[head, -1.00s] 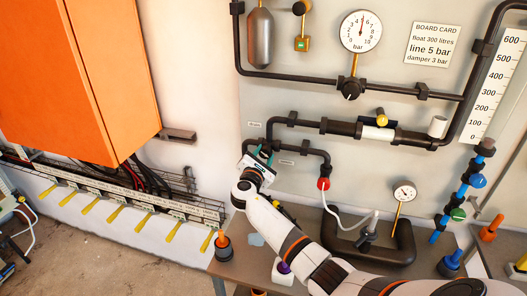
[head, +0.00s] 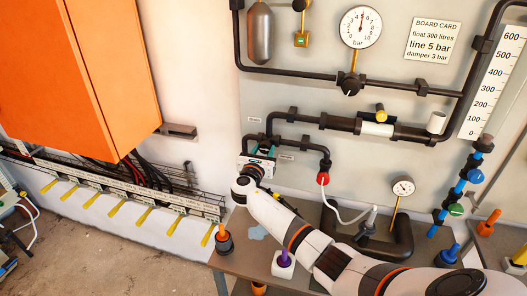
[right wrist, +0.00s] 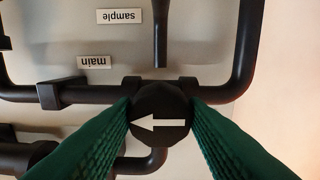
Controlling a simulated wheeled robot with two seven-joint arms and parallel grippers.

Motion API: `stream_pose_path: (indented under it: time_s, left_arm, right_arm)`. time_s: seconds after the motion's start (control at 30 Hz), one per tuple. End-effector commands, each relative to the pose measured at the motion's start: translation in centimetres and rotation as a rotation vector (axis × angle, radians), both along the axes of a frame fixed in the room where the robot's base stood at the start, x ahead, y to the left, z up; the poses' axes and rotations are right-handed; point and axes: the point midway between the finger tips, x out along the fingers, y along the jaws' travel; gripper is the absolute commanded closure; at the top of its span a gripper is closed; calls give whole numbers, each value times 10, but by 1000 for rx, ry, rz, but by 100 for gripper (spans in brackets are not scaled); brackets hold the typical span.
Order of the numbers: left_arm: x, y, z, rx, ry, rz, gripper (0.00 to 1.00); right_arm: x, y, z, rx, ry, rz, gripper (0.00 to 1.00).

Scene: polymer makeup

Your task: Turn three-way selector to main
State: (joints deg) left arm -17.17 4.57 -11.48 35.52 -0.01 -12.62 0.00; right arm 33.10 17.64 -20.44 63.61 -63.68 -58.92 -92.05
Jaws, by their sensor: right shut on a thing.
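The three-way selector is a round dark knob (right wrist: 160,128) with a white arrow on its face, seen in the right wrist view. The arrow points to the left of that picture. The "main" label (right wrist: 97,62) and the "sample" label (right wrist: 121,16) appear upside down there, "main" being nearer the knob. My right gripper (right wrist: 160,112) is shut on the knob, with one green finger against each side. In the head view my right gripper (head: 260,158) is at the lower left pipe run and hides the knob. My left gripper is not in view.
Dark pipes (head: 309,150) run along the wall around the gripper. A red-collared fitting with a white hose (head: 335,207) is at the right. Below are a grey bench (head: 245,250), an orange-topped plug (head: 223,240) and a white block with a purple peg (head: 284,262). An orange cabinet (head: 75,70) hangs left.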

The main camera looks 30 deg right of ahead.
Motion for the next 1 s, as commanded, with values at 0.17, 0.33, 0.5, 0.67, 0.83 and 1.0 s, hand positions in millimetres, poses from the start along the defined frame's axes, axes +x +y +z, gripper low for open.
stream_pose_path:
  time_s: [0.17,0.33,0.5,0.67,0.83,1.0]
  left_arm:
    - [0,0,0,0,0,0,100]
    - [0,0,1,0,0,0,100]
    - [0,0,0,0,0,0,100]
    - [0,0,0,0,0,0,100]
    - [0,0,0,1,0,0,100]
    - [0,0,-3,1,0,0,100]
  right_arm:
    - [1,-2,7,-13,-2,-2,83]
    - [1,-2,7,-13,-2,-2,83]
    - [1,-2,7,-12,-3,-2,51]
    - [1,-1,4,-10,1,-1,39]
    - [0,0,2,-8,3,-1,39]
    - [-5,7,0,-7,3,1,39]
